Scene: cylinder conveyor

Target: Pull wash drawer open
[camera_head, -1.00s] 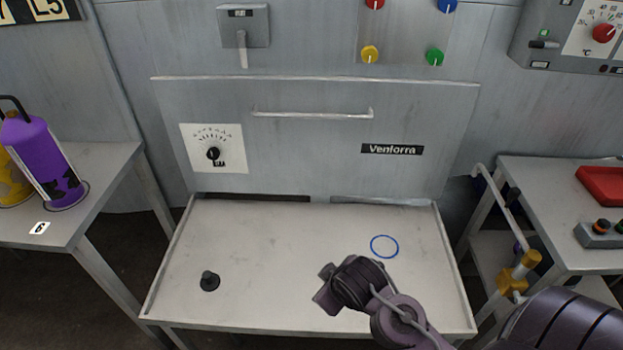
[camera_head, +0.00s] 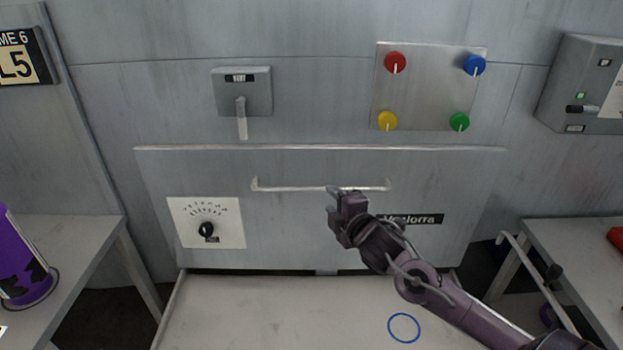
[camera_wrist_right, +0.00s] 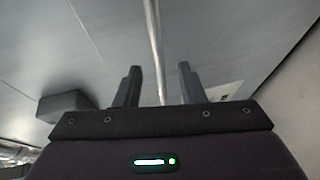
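The wash drawer front (camera_head: 290,225) is a grey panel, flush in the machine, with a dial at its left and a dark label at its right. Its long handle bar (camera_head: 290,188) runs across the upper part. My right gripper (camera_head: 345,193) is at the right half of the bar and hides a piece of it. In the right wrist view, the bar (camera_wrist_right: 152,30) passes between the two separated fingers of my right gripper (camera_wrist_right: 160,80), with a gap on both sides. My left gripper is not in view.
A pale tray-like surface (camera_head: 270,310) with a blue ring mark (camera_head: 404,327) lies below the drawer. A lever box (camera_head: 242,92) and coloured knobs (camera_head: 432,88) are above. Side tables stand left (camera_head: 70,250) and right (camera_head: 585,255).

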